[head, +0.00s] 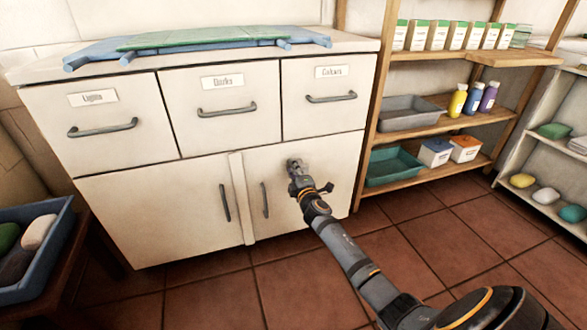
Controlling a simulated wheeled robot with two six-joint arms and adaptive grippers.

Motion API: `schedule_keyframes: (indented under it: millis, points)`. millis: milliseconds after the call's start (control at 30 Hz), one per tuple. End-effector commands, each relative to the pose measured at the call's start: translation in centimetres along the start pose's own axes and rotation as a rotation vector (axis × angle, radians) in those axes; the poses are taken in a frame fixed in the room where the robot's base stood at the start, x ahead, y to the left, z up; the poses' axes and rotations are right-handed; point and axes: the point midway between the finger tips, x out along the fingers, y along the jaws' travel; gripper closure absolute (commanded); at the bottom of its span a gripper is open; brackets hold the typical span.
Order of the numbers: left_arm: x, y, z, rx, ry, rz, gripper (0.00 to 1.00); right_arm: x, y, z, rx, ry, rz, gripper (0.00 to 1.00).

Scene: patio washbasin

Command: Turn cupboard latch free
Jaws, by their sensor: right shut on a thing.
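The white cupboard (160,220) has two lower doors that look closed, each with a dark upright handle near the middle post. My right gripper (295,167) is at the upper part of the right door (275,200), to the right of that door's handle (265,200). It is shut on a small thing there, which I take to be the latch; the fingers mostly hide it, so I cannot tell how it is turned. My left gripper is not in view.
Three labelled drawers (221,105) sit above the doors, with a blue and green folded thing (200,42) on top. Wooden shelves (440,117) with boxes, bottles and trays stand at the right. A blue crate (62,235) is at the lower left. Tiled floor (480,235) is open in front.

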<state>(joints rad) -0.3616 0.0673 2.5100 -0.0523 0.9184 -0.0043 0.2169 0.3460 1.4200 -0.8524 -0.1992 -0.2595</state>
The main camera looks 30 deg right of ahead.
Motion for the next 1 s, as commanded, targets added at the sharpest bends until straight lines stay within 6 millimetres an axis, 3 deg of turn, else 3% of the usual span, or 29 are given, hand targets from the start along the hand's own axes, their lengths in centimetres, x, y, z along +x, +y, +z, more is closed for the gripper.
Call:
schedule_keyframes:
  millis: [300,867,900,1000]
  points:
    - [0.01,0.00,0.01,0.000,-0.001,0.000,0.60,-0.01,-0.36,0.00,-0.117,0.000,-0.001,1.00]
    - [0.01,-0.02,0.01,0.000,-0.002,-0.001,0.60,-0.02,-0.45,0.01,-0.145,0.001,-0.001,1.00]
    - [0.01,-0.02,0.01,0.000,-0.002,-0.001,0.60,-0.02,-0.45,0.01,-0.145,0.001,-0.001,0.67]
    - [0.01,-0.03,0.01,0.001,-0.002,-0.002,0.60,-0.02,-0.44,0.01,-0.144,0.000,-0.001,0.53]
